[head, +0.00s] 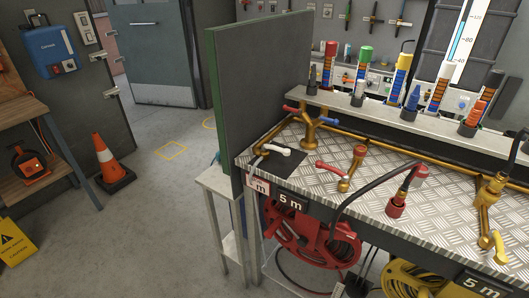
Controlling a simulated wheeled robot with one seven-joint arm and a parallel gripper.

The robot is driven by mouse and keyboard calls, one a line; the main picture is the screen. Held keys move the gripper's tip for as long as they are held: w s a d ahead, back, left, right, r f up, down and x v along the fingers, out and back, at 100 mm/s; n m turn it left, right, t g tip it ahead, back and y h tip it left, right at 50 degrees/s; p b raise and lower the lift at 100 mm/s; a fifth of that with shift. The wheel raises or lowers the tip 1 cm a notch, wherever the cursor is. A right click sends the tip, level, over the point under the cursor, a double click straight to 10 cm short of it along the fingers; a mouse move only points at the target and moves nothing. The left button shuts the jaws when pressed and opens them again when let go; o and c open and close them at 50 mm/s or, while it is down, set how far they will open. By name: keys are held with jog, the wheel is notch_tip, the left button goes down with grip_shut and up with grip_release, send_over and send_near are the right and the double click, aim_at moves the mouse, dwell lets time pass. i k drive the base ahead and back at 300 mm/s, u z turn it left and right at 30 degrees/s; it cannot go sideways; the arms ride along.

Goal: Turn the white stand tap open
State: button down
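A tap with a white lever handle (278,150) sits at the left end of the tread-plate bench top (300,180), close to the green upright panel. Its lever points to the right, over a dark square patch. Whether its valve is open or shut cannot be told from this view. A brass standpipe (309,130) with a red and a blue handle rises just behind it. A tap with a red lever (342,174) stands to its right. My gripper is not in view.
The green panel (262,75) walls off the bench's left end. A black hose with red fittings (395,206) arches over the bench, and a yellow-handled tap (494,244) is at the right. A red hose reel (310,235) hangs below.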

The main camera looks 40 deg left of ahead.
aim_at(285, 151)
jog(key=u, duration=2.4)
jog(key=k, duration=0.75)
jog(key=z, duration=0.7)
jog(key=i, duration=1)
jog(key=z, duration=0.2)
